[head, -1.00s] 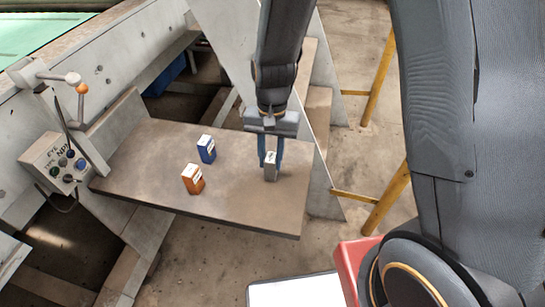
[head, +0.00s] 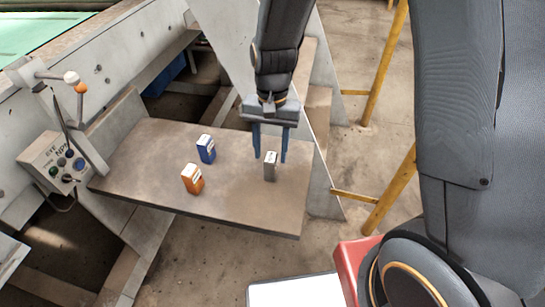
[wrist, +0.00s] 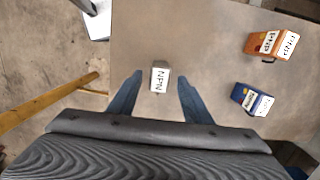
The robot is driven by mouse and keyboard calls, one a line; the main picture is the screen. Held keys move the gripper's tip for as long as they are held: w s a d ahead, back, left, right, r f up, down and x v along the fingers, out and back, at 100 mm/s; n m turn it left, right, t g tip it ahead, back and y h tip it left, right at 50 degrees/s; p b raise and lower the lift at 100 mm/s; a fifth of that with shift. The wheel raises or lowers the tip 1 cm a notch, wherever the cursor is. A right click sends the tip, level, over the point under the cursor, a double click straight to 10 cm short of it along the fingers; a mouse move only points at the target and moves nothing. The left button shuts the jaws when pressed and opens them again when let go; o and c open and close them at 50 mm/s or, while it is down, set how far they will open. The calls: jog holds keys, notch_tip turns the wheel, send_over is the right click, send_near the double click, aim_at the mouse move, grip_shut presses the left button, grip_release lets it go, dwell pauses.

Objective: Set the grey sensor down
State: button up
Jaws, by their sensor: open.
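The grey sensor (head: 270,167) stands upright on the brown table plate (head: 225,206), near its right end. It has a white label on top, which reads NPN in the wrist view (wrist: 159,78). My gripper (head: 270,160) is open, with its two blue fingers apart on either side of the sensor. In the wrist view the fingers (wrist: 158,78) show clear gaps to the sensor on both sides. Nothing is held.
An orange sensor box (head: 192,179) and a blue one (head: 206,149) stand upright left of the grey sensor. A control box (head: 58,163) with buttons and a lever sits beyond the plate's left end. Yellow rails (head: 385,190) stand on the right. The plate's front is clear.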

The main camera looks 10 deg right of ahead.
notch_tip(320, 180, up, 8)
jog(key=w+r, duration=0.1)
jog(key=s+d+f+n+t, duration=0.1)
jog(key=s+d+n, duration=0.3)
jog(key=s+d, duration=0.5)
jog(key=d, duration=0.4)
jog(key=shift+t+b, duration=0.4)
